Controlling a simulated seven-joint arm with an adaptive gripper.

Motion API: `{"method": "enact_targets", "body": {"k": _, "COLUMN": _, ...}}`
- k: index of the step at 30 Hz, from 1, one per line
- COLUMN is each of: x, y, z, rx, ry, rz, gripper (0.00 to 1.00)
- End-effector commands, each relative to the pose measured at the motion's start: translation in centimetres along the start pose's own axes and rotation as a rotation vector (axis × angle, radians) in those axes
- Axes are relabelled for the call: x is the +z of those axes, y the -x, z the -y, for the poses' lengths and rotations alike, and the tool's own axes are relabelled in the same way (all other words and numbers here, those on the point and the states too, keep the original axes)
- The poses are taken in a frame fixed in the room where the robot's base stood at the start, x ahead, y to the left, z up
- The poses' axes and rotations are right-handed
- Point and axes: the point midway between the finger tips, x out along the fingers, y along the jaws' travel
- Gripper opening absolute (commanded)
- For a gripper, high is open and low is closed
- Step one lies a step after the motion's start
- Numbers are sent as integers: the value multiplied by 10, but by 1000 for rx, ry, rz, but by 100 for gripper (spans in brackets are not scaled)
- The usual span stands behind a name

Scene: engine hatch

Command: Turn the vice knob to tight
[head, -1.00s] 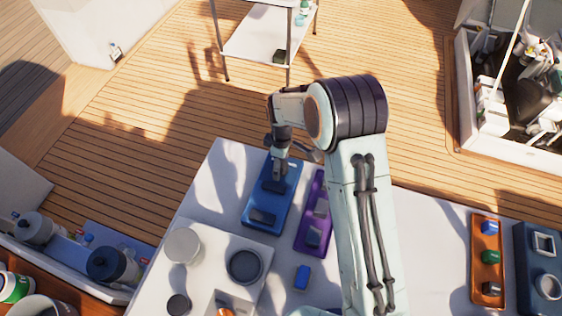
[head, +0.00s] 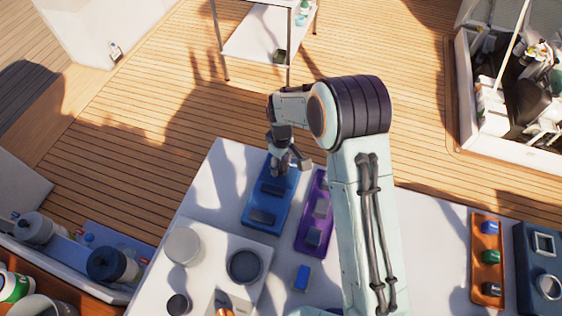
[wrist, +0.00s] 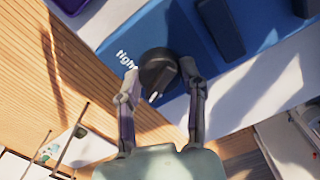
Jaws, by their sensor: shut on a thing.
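The blue vice (head: 250,219) lies on the white table in the head view, with two dark blue jaw blocks on it. Its black round knob (wrist: 155,76) shows in the wrist view, beside the white word "tight" on the blue base. The knob has a raised ridge and a small white mark near the lower edge. My gripper (wrist: 160,71) has one finger on each side of the knob and is shut on it. In the head view my gripper (head: 284,166) is at the vice's far end and hides the knob.
A purple vice (head: 304,246) stands close on the right of the blue one. A small blue block (head: 302,277) lies in front of it. A grey box with round wells (head: 207,262) is at the near left. An orange tray (head: 487,266) is on the right.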

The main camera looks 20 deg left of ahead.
Motion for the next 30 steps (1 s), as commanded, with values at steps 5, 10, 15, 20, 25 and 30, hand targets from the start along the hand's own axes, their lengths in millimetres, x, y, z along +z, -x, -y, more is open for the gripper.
{"method": "enact_targets", "body": {"k": 5, "x": 0, "y": -1, "z": 0, "rx": 0, "ry": -168, "rz": 1, "gripper": 4}}
{"method": "enact_targets", "body": {"k": 10, "x": 0, "y": -1, "z": 0, "rx": 0, "ry": -330, "rz": 1, "gripper": 4}}
{"method": "enact_targets", "body": {"k": 15, "x": 0, "y": -1, "z": 0, "rx": 0, "ry": -492, "rz": 1, "gripper": 4}}
{"method": "enact_targets", "body": {"k": 20, "x": 0, "y": -1, "z": 0, "rx": 0, "ry": -643, "rz": 1, "gripper": 4}}
{"method": "enact_targets", "body": {"k": 25, "x": 0, "y": -1, "z": 0, "rx": -1, "ry": -801, "rz": 0, "gripper": 4}}
{"method": "enact_targets", "body": {"k": 30, "x": 0, "y": -1, "z": 0, "rx": 0, "ry": -944, "rz": 1, "gripper": 4}}
